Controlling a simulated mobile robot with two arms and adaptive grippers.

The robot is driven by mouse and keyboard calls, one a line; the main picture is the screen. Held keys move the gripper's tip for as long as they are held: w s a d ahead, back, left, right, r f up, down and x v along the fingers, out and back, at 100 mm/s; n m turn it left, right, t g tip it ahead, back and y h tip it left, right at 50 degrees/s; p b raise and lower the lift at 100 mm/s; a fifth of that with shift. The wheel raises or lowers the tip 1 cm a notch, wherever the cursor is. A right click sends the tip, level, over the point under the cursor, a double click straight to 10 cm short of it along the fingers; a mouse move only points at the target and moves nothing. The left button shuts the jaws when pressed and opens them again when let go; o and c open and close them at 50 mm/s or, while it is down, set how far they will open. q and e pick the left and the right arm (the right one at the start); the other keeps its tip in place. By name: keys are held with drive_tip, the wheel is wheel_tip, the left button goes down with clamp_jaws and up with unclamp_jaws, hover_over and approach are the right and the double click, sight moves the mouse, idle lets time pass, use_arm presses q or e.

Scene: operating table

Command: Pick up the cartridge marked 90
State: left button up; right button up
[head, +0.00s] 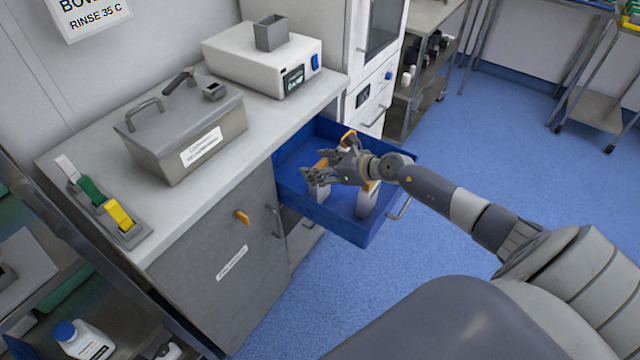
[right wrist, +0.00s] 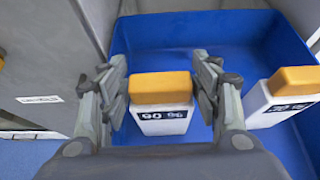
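The cartridge marked 90 (right wrist: 161,100) is a white block with an orange top and a dark "90 %" label, standing in the blue drawer. In the right wrist view it sits between the two fingers of my right gripper (right wrist: 163,95), with a gap on each side. In the head view my right gripper (head: 318,174) is over the open drawer and partly hides this cartridge. A second cartridge marked 70 (right wrist: 285,97) stands to its right in the right wrist view. My left gripper is not in view.
The blue drawer (head: 349,228) is pulled out from under the counter (head: 183,205); its walls surround the cartridges. On the counter stand a steel lidded box (head: 165,150), a white device (head: 240,65) and a holder with coloured blocks (head: 130,235).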

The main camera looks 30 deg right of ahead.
drive_tip(key=c, duration=0.6)
drive_tip(key=shift+o, duration=0.2)
